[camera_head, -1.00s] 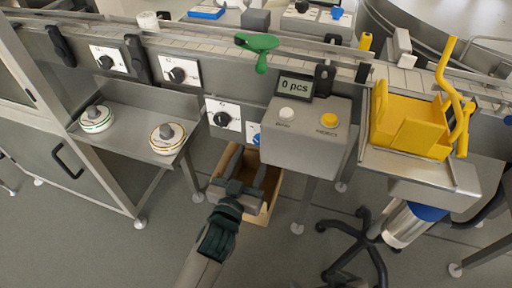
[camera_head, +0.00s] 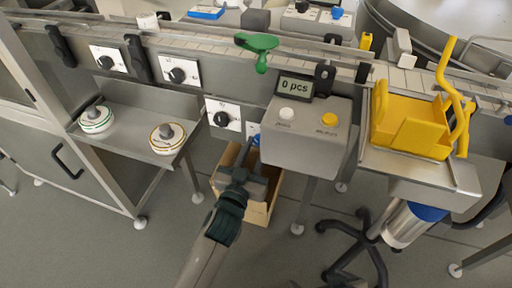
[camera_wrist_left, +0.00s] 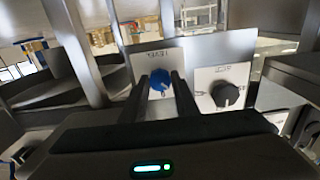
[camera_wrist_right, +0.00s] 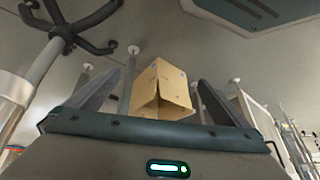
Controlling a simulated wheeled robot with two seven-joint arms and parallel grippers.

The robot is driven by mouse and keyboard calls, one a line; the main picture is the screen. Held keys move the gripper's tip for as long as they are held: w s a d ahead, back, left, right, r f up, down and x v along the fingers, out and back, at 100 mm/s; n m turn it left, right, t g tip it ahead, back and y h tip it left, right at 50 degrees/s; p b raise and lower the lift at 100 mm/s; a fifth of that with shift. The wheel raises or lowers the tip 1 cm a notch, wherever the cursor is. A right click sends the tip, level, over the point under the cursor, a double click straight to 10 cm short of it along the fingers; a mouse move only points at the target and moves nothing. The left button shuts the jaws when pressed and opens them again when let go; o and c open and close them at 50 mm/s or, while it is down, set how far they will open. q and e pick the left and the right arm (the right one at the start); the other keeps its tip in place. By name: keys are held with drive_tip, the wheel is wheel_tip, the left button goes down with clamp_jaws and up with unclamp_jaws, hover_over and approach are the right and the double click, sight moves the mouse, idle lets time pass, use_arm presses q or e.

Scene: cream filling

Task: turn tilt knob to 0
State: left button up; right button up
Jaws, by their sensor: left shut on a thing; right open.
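The blue knob (camera_head: 256,139) sits on a small white plate under the left side of the grey counter box. In the left wrist view the blue knob (camera_wrist_left: 160,80) is between the two fingers of my left gripper (camera_wrist_left: 160,86), which is shut on it. The plate's label is upside down there and too small to read surely, so the knob's setting cannot be told. In the head view my left gripper (camera_head: 247,158) reaches up to the knob and partly hides its plate. My right gripper (camera_wrist_right: 160,88) is open and empty in its wrist view.
A black knob (camera_head: 221,119) on a white plate is left of the blue one. The grey counter box (camera_head: 305,140) with its "0 pcs" display juts out on the right. A cardboard box (camera_head: 260,213) stands below. A yellow holder (camera_head: 412,130) is at right.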

drive_tip(key=shift+r, duration=0.1)
use_arm(q)
drive_tip(key=shift+r+m+p, duration=0.1)
drive_tip(key=shift+m+p, duration=0.2)
drive_tip(key=shift+p, duration=0.15)
drive_tip(key=shift+m+p, duration=0.5)
drive_tip(key=shift+p, duration=0.05)
drive_tip(key=m+p, duration=0.2)
drive_tip(key=shift+m, duration=0.3)
use_arm(e)
drive_tip(key=s+d+g+h, duration=0.2)
drive_tip(key=s+d+g, duration=0.1)
drive_tip(key=d, duration=0.2)
use_arm(q)
drive_tip(key=m+p, duration=0.2)
drive_tip(key=m, duration=0.1)
drive_tip(key=shift+m, duration=0.6)
use_arm(e)
drive_tip(key=s+x, duration=0.1)
drive_tip(key=x, duration=0.7)
drive_tip(key=shift+a+f, duration=0.25)
drive_tip(key=shift+w, duration=0.1)
use_arm(q)
drive_tip(key=o, duration=1.1)
drive_tip(key=shift+c, duration=0.2)
